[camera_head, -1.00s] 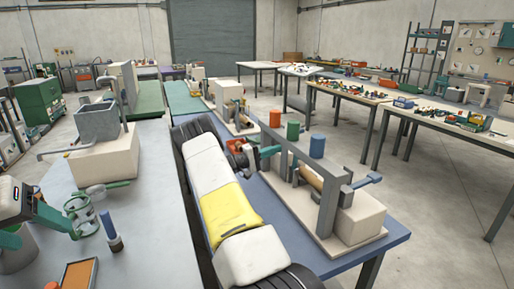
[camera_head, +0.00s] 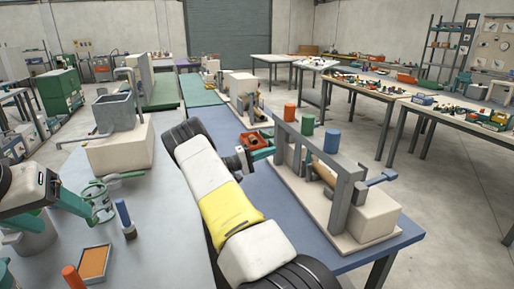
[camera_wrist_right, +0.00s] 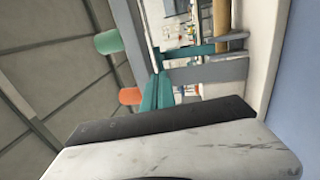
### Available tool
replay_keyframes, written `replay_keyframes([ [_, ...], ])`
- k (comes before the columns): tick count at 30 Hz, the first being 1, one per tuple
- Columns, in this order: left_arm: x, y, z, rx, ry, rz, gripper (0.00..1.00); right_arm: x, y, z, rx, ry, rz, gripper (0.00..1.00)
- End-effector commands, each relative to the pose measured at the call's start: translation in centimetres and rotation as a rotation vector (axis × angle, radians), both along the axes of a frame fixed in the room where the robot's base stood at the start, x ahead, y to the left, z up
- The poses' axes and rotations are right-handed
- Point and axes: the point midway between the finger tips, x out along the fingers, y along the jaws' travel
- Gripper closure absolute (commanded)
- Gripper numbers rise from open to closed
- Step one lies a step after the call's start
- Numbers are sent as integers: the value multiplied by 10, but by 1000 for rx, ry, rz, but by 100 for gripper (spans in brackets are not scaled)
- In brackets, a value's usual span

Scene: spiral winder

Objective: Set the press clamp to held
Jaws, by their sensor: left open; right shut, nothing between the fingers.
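The winder (camera_head: 345,190) stands on the blue table, with a grey upright frame, a tan roller (camera_head: 323,172) and a blue-grey lever (camera_head: 378,182) on its right. I cannot tell which part is the press clamp. My right gripper (camera_head: 264,148) has teal fingers and is shut and empty, at the left end of the frame; contact is unclear. Its teal fingers also show in the right wrist view (camera_wrist_right: 158,92), near a grey bar (camera_wrist_right: 208,72) of the winder.
Orange (camera_head: 290,112), green (camera_head: 308,125) and blue (camera_head: 331,140) cylinders rise behind the winder frame. The left grey table (camera_head: 160,230) holds a hopper (camera_head: 115,111), a blue-handled tool (camera_head: 124,215) and an orange-topped tray (camera_head: 95,262). Concrete floor is open at right.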

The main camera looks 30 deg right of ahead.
Motion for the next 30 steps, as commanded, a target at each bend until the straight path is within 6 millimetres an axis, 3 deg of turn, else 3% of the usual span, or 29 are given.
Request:
replay_keyframes([
  [8,0,0,0,0,0,0,35,2,22,-21,-107,13,9,100],
  [19,0,0,0,0,0,0,35,1,22,-21,-112,12,8,100],
  [23,0,0,0,0,0,0,35,0,13,-18,-112,11,6,100],
  [30,0,0,0,0,0,0,35,-5,-29,-5,-111,12,4,100],
])
